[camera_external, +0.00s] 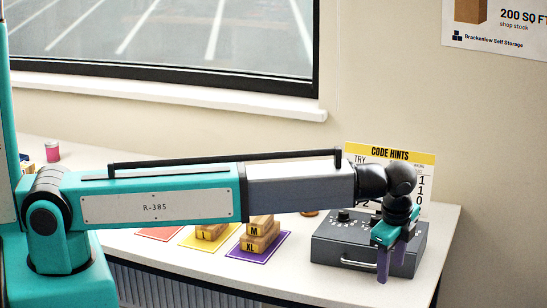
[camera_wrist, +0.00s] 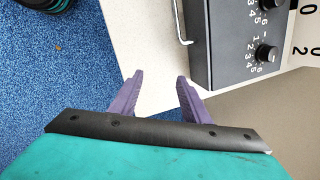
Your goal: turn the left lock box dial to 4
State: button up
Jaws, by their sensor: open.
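The grey lock box (camera_external: 330,250) stands on the right end of the white counter, its handle facing front. Its left dial (camera_external: 343,215) is a small black knob on the top panel; its pointer is too small to read. My wrist and gripper hide the right part of the panel. In the wrist view the lock box (camera_wrist: 226,70) is at the upper right, with a black dial (camera_wrist: 267,53) beside printed digits and part of another at the top edge. My gripper (camera_wrist: 160,78) is open and empty, its purple fingers apart, at the box's front right, touching no dial.
A yellow-topped code hints sign (camera_external: 390,153) stands behind the box, partly covered by my wrist. Lettered cartons (camera_external: 262,236) sit on coloured mats (camera_external: 240,252) to the left. A pink jar (camera_external: 52,151) is far left. Blue carpet (camera_wrist: 60,80) lies beyond the counter's edge.

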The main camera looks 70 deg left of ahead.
jog(key=w+a+r+m+g+h+b, duration=0.1)
jog(key=w+a+r, duration=0.1)
jog(key=a+r, duration=0.45)
jog(key=w+a+r+m+b, duration=0.1)
jog(key=a+r+m, duration=0.15)
jog(key=a, duration=0.75)
notch_tip(320, 180, up, 7)
jog(key=m+h, duration=0.1)
jog(key=m, duration=0.1)
send_over(344, 212)
jog(key=shift+a+r+g+b, duration=0.15)
jog(key=shift+g+b, duration=0.15)
jog(key=shift+g, duration=0.1)
jog(key=shift+f+p, duration=1.9)
jog(key=shift+f, duration=5.05)
jog(key=shift+c, duration=0.3)
jog(key=c, duration=1)
